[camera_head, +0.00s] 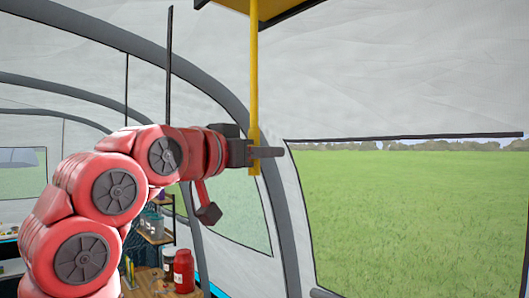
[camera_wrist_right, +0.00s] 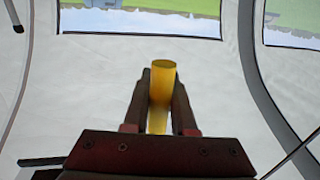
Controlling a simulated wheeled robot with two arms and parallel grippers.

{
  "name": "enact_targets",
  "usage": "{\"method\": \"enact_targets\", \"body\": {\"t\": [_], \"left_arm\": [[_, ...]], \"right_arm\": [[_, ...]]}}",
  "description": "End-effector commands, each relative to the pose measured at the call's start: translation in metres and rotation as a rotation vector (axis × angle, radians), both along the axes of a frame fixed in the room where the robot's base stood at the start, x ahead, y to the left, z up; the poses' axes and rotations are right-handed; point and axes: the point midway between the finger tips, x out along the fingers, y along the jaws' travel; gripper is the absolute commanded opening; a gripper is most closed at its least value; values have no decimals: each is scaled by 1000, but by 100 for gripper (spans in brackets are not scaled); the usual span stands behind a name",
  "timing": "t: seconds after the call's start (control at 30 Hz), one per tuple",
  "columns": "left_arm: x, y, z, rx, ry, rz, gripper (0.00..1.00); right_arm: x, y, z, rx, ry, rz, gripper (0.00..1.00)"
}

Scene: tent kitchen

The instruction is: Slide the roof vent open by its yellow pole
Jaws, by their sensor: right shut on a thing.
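The yellow pole (camera_head: 254,85) hangs straight down from the roof vent (camera_head: 235,5), whose yellow edge with a dark rim shows at the top of the head view. The rest of the vent is cut off by the frame. My right gripper (camera_head: 262,152) is shut around the pole near its lower end. In the right wrist view the pole (camera_wrist_right: 161,85) stands between both fingers of the gripper (camera_wrist_right: 161,92). My left gripper is in neither view.
A wooden counter (camera_head: 150,287) at lower left holds a red jar (camera_head: 184,271). A small shelf (camera_head: 155,236) with containers stands behind it. Grey tent poles curve along the white wall. A large window (camera_head: 410,215) is at right.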

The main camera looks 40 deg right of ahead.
Motion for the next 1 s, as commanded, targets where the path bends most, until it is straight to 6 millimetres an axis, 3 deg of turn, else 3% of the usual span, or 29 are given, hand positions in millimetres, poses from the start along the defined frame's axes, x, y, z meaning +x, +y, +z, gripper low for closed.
{"method": "enact_targets", "body": {"t": [0.17,0.2,0.33,0.73,0.87,1.0], "left_arm": [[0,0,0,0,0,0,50],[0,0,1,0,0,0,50],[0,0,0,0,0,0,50],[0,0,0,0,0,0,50],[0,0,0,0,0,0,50],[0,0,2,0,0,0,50]], "right_arm": [[2,1,2,-5,1,5,0],[2,1,2,-5,1,5,30],[1,1,2,-5,0,3,53],[-1,7,1,-3,0,3,55],[-5,27,1,-2,1,5,55],[-15,63,2,-7,2,7,55]]}}
